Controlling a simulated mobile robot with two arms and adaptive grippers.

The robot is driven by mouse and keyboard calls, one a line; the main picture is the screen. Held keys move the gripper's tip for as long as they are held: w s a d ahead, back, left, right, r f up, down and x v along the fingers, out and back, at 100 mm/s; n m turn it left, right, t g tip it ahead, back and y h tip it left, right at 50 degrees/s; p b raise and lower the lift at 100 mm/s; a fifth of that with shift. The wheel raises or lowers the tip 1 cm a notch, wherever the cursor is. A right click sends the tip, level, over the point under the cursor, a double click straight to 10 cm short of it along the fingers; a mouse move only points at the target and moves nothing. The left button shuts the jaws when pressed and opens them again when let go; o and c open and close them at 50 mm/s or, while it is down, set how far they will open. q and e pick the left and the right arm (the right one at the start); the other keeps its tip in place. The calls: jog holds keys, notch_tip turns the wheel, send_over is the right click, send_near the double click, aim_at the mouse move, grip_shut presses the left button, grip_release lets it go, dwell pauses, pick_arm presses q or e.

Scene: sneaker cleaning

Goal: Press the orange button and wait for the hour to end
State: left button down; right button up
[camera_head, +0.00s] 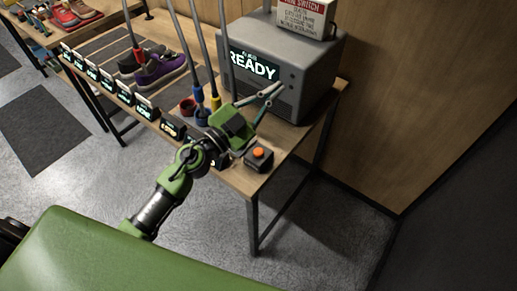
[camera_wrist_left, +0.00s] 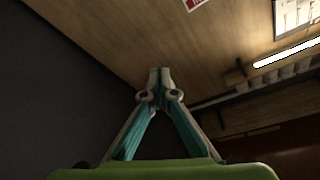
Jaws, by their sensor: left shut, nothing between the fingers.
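The orange button (camera_head: 259,152) sits on top of a small dark box (camera_head: 258,162) at the right front corner of the wooden table. My left gripper (camera_head: 279,90) is in the air above the table, up and to the right of the button and in front of the grey machine. Its fingertips are together and hold nothing. The left wrist view also shows the closed fingers (camera_wrist_left: 160,75), with only the wall and a shelf beyond them. The grey machine (camera_head: 318,88) shows "READY" on its screen (camera_head: 254,68). My right gripper is not in view.
A purple sneaker (camera_head: 161,70) stands on the table (camera_head: 236,180) at the left. Several small lit displays (camera_head: 125,96) line the front edge. A sign box (camera_head: 306,16) sits on the machine.

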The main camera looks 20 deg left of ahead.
pick_arm(q)
jog(key=d+f+m+g+h, duration=0.2)
jog(key=d+m+g+h, duration=0.1)
jog(key=d+m+g, duration=0.15)
jog(key=g+y, duration=0.7)
send_over(257, 152)
notch_tip(257, 152, down, 11)
jog(key=shift+m+p, duration=0.45)
jog(key=shift+t, duration=0.25)
jog(key=shift+f, duration=0.1)
notch_tip(257, 152, down, 7)
jog(key=b, duration=0.7)
jog(key=shift+b, duration=0.3)
jog(key=shift+f, duration=0.85)
